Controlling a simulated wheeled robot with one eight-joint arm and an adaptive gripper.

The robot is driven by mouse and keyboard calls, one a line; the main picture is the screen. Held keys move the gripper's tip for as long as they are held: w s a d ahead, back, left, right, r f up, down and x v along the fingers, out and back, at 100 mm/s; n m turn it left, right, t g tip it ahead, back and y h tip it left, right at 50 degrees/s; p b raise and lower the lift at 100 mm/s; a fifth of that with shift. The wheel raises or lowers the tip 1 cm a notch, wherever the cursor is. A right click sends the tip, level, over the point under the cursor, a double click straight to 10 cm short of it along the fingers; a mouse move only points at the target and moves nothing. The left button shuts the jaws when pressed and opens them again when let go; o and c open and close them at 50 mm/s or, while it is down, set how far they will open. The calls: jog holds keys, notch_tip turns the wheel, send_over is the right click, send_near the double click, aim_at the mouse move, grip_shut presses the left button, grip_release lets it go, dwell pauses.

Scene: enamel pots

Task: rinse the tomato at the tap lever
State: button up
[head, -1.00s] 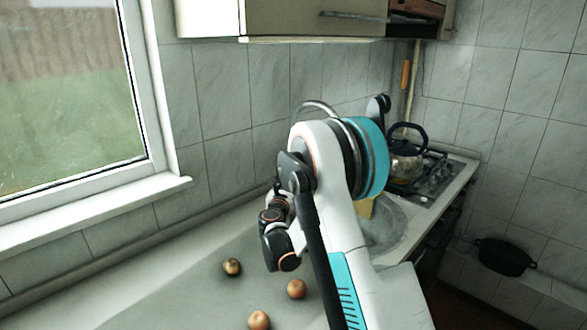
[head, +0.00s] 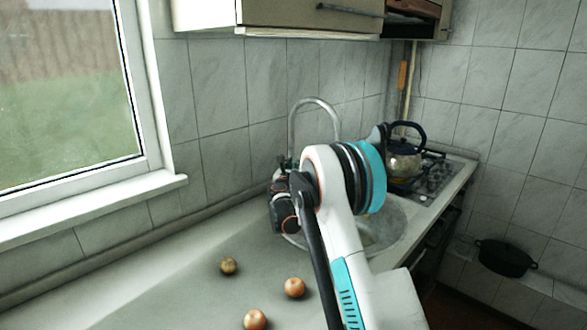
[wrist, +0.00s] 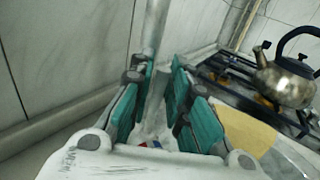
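The tap (head: 318,102) is a tall chrome arch at the back of the sink in the head view. Its upright pipe (wrist: 155,30) shows in the wrist view. My gripper (wrist: 163,80) has its two teal-padded fingers apart, with the pipe lying in line with the gap between them. I cannot tell whether they touch it. A small red and blue mark (wrist: 150,144), perhaps on the tap lever, shows low between the fingers. I see no clear tomato.
The round sink (head: 392,235) is partly behind my arm. A yellow flat thing (wrist: 250,130) lies beside the right finger in the wrist view. A kettle (head: 404,163) stands on the stove (head: 436,178). The window sill (head: 120,200) and tiled wall bound the left and back.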

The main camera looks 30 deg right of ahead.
grip_shut()
jog(key=shift+s, duration=0.1)
jog(key=shift+s+a+m+t+h, duration=0.15)
jog(key=shift+s+m+t+h, duration=0.15)
jog(key=shift+s+t, duration=0.2)
grip_release()
